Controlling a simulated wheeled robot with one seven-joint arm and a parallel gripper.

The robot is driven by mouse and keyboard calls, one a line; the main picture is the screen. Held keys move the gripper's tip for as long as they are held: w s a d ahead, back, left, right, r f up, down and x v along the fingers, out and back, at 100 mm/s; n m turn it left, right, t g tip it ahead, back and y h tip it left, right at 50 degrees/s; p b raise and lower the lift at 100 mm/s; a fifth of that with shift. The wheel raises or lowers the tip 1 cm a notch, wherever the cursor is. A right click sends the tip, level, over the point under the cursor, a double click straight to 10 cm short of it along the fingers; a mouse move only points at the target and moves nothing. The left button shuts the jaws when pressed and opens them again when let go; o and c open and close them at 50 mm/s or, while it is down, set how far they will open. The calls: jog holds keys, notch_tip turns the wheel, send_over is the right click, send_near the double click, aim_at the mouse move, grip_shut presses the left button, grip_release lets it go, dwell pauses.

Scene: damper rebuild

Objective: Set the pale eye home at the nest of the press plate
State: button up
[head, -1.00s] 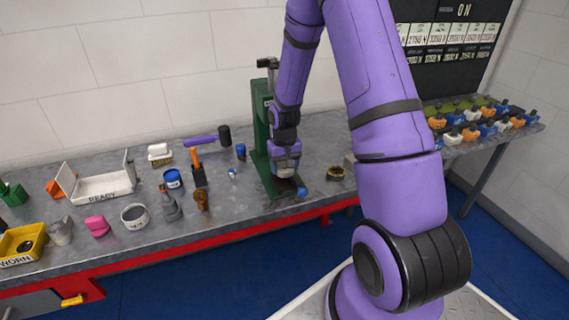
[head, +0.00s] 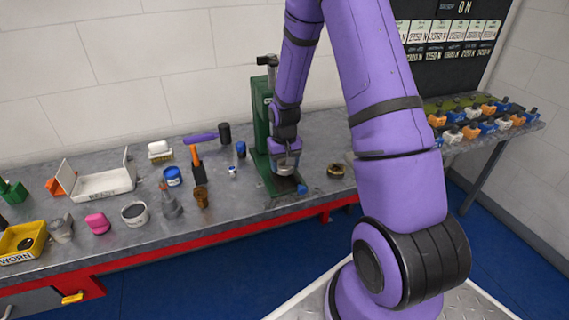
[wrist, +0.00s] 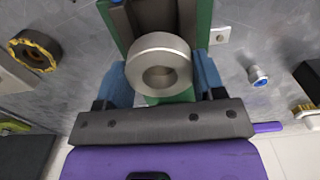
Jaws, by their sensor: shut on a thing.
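The pale eye is a thick, light metal ring (wrist: 142,58) with a round hole, seen between my blue fingertips in the wrist view. My gripper (wrist: 162,80) is shut on it. In the head view my gripper (head: 285,170) is low at the green press (head: 262,125), in front of its column. The press plate (head: 280,188) is the dark base below it, partly covered by my gripper.
A dark ring with a yellowish rim (head: 335,171) lies right of the press. A small blue and white part (head: 232,171) and a blue piece (head: 241,150) stand left.

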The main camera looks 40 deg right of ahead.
jog(key=shift+f, duration=1)
dwell(0.3)
dwell(1.4)
jog(key=o, duration=1.1)
jog(key=shift+c, duration=0.2)
jog(key=shift+r, duration=0.1)
notch_tip(320, 180, up, 11)
jog(key=shift+f, duration=0.2)
